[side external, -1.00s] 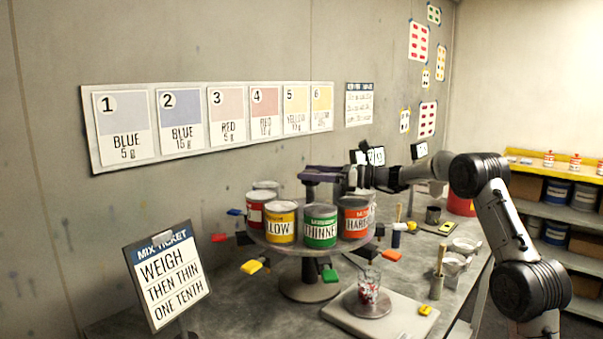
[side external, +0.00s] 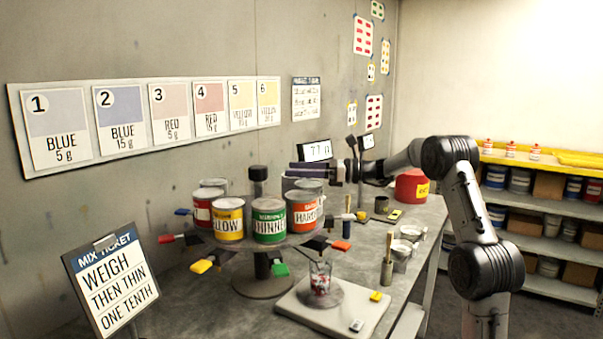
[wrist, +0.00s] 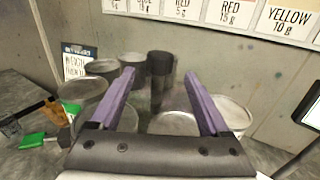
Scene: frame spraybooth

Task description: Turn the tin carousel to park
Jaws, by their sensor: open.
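The tin carousel (side external: 263,288) is a round grey turntable on a pedestal. It carries several tins, with the yellow tin (side external: 228,221), green thinner tin (side external: 269,223) and orange hardener tin (side external: 302,212) facing the side camera. Coloured tabs stick out around its rim. A black central knob (side external: 258,178) stands above the tins. My gripper (side external: 293,171), with purple fingers, is open and just right of the knob, over the tins at the back right. In the wrist view the knob (wrist: 160,72) shows between and beyond the fingertips, apart from them. No park mark is legible.
A scale with a glass cup (side external: 320,278) stands in front of the carousel. The mix ticket (side external: 110,278) is at the left. A lit display (side external: 315,151), brushes (side external: 388,262) and a red container (side external: 411,187) are on the bench to the right. The wall is close behind.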

